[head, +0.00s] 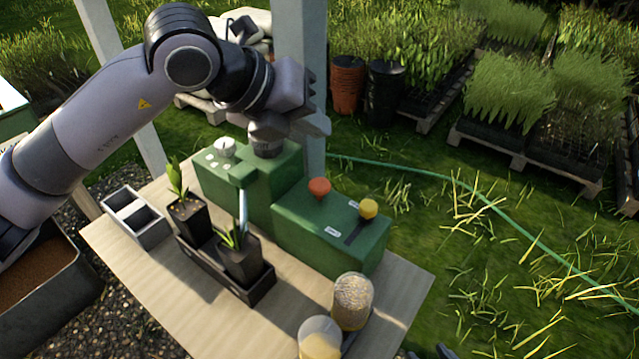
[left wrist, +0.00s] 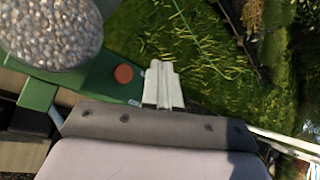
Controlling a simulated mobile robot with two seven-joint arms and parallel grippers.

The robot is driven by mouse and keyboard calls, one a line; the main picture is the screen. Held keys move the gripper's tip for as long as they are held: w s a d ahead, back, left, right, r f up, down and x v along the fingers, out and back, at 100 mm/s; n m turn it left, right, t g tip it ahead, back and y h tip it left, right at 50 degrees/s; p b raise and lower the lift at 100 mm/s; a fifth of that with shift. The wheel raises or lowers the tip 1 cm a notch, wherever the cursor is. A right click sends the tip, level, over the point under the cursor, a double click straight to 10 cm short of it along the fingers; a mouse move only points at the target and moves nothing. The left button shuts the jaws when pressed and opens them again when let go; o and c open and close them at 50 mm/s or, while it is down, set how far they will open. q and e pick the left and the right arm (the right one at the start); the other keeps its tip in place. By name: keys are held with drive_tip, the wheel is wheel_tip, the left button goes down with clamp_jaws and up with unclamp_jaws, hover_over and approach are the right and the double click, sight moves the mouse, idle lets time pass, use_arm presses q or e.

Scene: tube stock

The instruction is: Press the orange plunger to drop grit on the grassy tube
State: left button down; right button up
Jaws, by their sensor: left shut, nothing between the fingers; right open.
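The orange plunger (head: 319,188) stands on top of the green machine (head: 330,232); it also shows in the left wrist view (left wrist: 123,74). My left gripper (head: 318,126) is shut and empty, in the air above the machine's back part. In the left wrist view its fingers (left wrist: 163,84) appear right of the plunger, apart from it. The grassy tube (head: 240,262) is a black pot in the front of a black rack (head: 262,288), near the machine's spout. A clear grit jar (left wrist: 50,30) shows in the left wrist view. My right gripper (head: 429,353) is open, barely in view at the bottom edge.
A yellow knob (head: 368,208) is right of the plunger. A broad-leaved tube (head: 188,220) shares the rack. A grey two-compartment tray (head: 136,216) is at left. Two filled containers (head: 352,302) (head: 320,338) stand at the table's front. A pale post (head: 300,60) rises behind.

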use_arm(q)
drive_tip(key=b, duration=0.3)
hover_over(314, 186)
wheel_tip(314, 186, down, 6)
drive_tip(key=shift+f, duration=0.2)
drive_tip(key=shift+f+b, duration=0.45)
drive_tip(key=shift+b, duration=0.2)
idle(1.0)
drive_tip(key=shift+f+b, duration=0.45)
drive_tip(key=shift+b, duration=0.15)
